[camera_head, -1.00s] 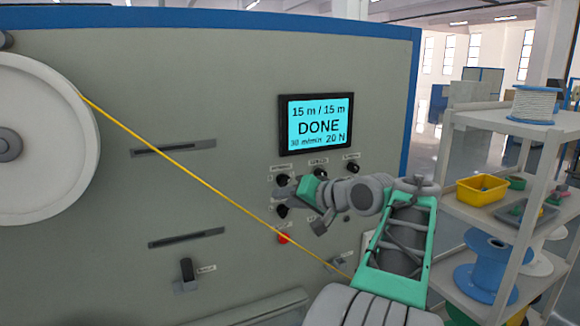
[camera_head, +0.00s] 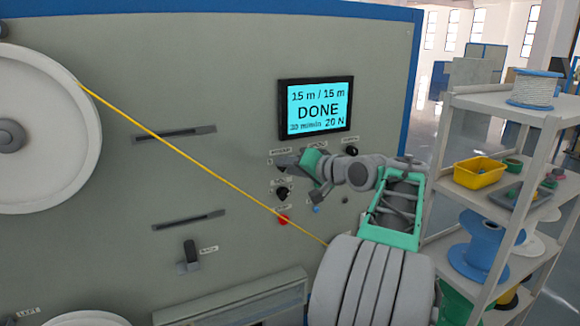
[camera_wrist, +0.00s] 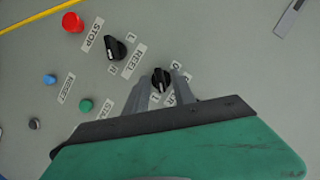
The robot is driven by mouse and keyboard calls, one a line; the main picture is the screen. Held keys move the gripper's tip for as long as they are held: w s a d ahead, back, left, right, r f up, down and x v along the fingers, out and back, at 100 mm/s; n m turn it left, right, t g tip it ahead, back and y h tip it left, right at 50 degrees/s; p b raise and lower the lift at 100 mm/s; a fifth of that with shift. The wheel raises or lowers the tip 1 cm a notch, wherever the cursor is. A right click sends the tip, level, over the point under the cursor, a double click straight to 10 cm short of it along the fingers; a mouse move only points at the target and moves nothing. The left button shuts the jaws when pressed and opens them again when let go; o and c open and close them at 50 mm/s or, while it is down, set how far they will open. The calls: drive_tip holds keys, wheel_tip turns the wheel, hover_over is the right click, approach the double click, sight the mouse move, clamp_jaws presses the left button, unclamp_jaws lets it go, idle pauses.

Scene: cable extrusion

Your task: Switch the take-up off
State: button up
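My gripper (camera_head: 288,164) is at the upper-left knob of the grey machine panel. In the wrist view its two fingers (camera_wrist: 161,80) stand either side of a black rotary knob (camera_wrist: 162,77), with a small gap visible, so it looks open. That knob's label is partly hidden by the fingers, so I cannot confirm it reads take-up. A second black knob (camera_wrist: 115,47), labelled REEL, sits beside it and shows below my gripper in the head view (camera_head: 282,193). The screen (camera_head: 316,107) reads DONE, 15 m / 15 m.
A red STOP button (camera_wrist: 73,22), a blue button (camera_wrist: 50,79) and a green button (camera_wrist: 85,105) are near the knobs. A yellow cable (camera_head: 180,155) crosses the panel from a white reel (camera_head: 60,120). A shelf with spools and bins (camera_head: 450,120) stands at the right.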

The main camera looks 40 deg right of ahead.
clamp_jaws()
